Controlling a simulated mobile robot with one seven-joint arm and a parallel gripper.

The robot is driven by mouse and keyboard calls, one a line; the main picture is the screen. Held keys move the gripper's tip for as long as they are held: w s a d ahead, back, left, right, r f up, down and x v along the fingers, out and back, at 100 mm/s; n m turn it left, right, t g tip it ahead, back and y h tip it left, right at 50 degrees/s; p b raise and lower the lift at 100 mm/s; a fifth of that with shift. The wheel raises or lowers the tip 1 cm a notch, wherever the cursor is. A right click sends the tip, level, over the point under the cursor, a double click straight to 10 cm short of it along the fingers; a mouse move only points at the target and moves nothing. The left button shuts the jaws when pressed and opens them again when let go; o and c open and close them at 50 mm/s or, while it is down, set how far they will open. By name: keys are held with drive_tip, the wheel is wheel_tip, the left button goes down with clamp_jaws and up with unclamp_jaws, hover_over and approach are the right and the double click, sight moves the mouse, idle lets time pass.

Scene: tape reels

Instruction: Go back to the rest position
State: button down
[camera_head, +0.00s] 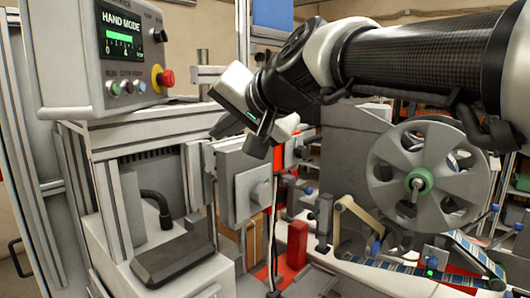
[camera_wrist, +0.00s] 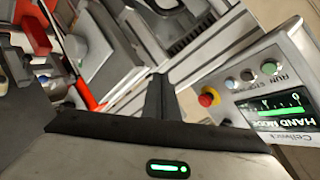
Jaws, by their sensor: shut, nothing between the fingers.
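My gripper (camera_head: 262,145) hangs in the middle of the head view at the end of my black and white arm. It points down, in front of the grey machine, and looks apart from it. In the wrist view, my dark fingers (camera_wrist: 158,98) are together with nothing between them. The small green light on my gripper is lit. No rest position is marked in either view.
A control box (camera_head: 125,60) reading HAND MODE, with a red stop button (camera_head: 165,78), stands left of my gripper. A large grey reel (camera_head: 385,185) is at right, below my arm. A grey flat plate (camera_head: 248,190) stands below my gripper.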

drive_tip(key=s+d+f+n+g+h, duration=0.1)
drive_tip(key=s+d+f+g+h, duration=0.25)
drive_tip(key=s+d+f, duration=0.8)
drive_tip(key=s+d+f+n+g+h, duration=0.15)
drive_tip(key=s+d+f+h, duration=0.35)
drive_tip(key=s+d+f, duration=0.65)
drive_tip(key=w+r+p, duration=0.3)
drive_tip(key=r+p, duration=0.6)
drive_tip(key=p, duration=0.3)
drive_tip(key=shift+a+r+m+y, duration=0.15)
drive_tip(key=shift+r+m+y, duration=0.05)
drive_tip(key=shift+m+y, duration=0.15)
